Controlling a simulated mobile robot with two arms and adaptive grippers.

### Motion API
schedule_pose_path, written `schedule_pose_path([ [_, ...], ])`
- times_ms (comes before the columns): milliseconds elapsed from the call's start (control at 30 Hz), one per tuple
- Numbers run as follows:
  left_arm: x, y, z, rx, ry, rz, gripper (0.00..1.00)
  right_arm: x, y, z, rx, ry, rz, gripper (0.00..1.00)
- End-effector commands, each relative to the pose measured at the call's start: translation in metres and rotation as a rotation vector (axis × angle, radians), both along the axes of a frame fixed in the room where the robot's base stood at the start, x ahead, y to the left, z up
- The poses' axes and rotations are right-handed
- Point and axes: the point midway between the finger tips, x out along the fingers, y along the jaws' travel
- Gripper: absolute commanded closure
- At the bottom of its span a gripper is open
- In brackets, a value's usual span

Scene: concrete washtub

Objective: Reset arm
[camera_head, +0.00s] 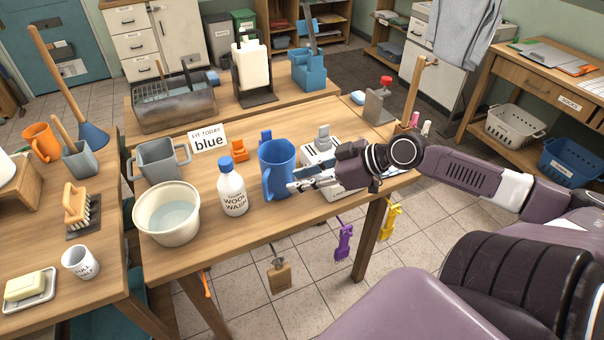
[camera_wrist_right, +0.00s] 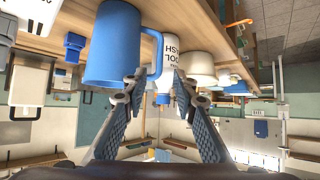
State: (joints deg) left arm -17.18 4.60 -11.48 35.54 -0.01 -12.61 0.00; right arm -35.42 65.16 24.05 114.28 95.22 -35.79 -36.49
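My right gripper (camera_head: 306,181) comes in from the right over the wooden table, at the right side of the tall blue mug (camera_head: 280,169). In the right wrist view the gripper (camera_wrist_right: 155,85) has its two fingers spread apart with nothing between them. The blue mug (camera_wrist_right: 112,45) stands beside the fingers there, its handle near one fingertip. The white wash bottle (camera_head: 232,188) stands left of the mug; it also shows beyond the fingers in the wrist view (camera_wrist_right: 170,50). My left gripper is not in either view.
A white device (camera_head: 323,152) sits close behind my right gripper. Purple (camera_head: 343,243) and yellow (camera_head: 390,218) tags hang below the table edge.

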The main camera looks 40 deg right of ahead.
Motion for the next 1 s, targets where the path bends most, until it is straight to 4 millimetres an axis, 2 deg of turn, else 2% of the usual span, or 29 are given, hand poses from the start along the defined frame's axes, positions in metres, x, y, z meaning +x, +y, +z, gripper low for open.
schedule_pose_path([
  [367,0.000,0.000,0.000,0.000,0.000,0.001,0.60,0.000,0.000,-0.001,0.001,0.002,0.000,0.74],
  [467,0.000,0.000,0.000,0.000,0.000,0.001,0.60,-0.010,0.006,-0.014,-0.002,0.027,0.004,0.74],
  [567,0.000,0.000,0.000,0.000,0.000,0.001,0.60,-0.035,0.021,-0.047,-0.019,0.094,0.020,0.74],
  [700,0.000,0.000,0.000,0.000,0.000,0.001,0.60,-0.089,0.056,-0.108,-0.065,0.235,0.036,0.74],
  [800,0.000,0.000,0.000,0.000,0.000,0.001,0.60,-0.124,0.083,-0.142,-0.108,0.327,0.028,0.74],
  [900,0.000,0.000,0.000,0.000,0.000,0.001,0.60,-0.152,0.107,-0.165,-0.150,0.404,-0.005,0.74],
  [1000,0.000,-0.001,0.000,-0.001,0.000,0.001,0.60,-0.172,0.127,-0.177,-0.191,0.467,-0.062,0.74],
])
